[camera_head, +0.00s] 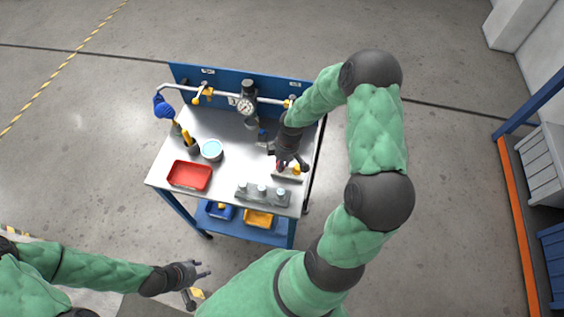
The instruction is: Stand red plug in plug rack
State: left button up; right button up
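A small grey rack (287,177) lies near the right edge of the steel bench top and looks like the plug rack. A yellow plug (297,170) stands at its right part. My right gripper (291,164) points down over this rack, beside the yellow plug. A small red patch (280,165) at its fingers looks like the red plug; the fingers cover most of it. I cannot tell whether they grip it or whether it touches the rack. My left gripper (205,270) is open and empty, low in the picture, away from the bench.
A grey block with several pale cylinders (262,192) is at the bench's front edge. A red tray (189,176) and a round light-blue-topped container (212,150) stand left. A pipe with a gauge (245,106) runs along the blue back panel. Blue and yellow bins (258,218) sit below.

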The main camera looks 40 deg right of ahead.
jog(key=shift+f, duration=0.1)
jog(key=o, duration=1.4)
jog(key=shift+r+p, duration=2.9)
jog(key=shift+r, duration=0.9)
